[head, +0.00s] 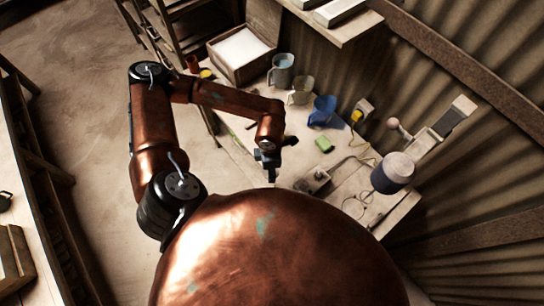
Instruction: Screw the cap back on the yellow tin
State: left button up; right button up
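My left arm reaches in from the left and bends over the worktable. Its gripper (270,172) points down above the table's near left part. The fingers are small and dark, so I cannot tell whether they are open or shut, and I make out nothing held. A small round yellow thing (207,73) stands at the table's far left end, well apart from the gripper. It may be the yellow tin, but it is too small to tell. I cannot make out a cap. My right gripper is not in view.
A wooden box with white contents (241,48) stands at the far end. A grey-topped dark cylinder (393,172) is at the right. My copper body hides the near area.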

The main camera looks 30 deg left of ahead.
pick_arm(q)
jog(key=m, duration=0.1)
jog(key=w+m+b, duration=0.1)
jog(key=shift+w+d+f+m, duration=0.1)
jog(key=shift+w+m, duration=0.15)
jog(key=shift+m, duration=0.15)
jog(key=w+d+r+m+b, duration=0.1)
jog(key=w+m+b, duration=0.3)
jog(key=m, duration=0.7)
jog(key=w+r+m+b, duration=0.2)
jog(key=w+m+b, duration=0.2)
jog(key=m, duration=0.8)
jog(key=shift+d+b, duration=0.4)
jog(key=shift+b, duration=0.05)
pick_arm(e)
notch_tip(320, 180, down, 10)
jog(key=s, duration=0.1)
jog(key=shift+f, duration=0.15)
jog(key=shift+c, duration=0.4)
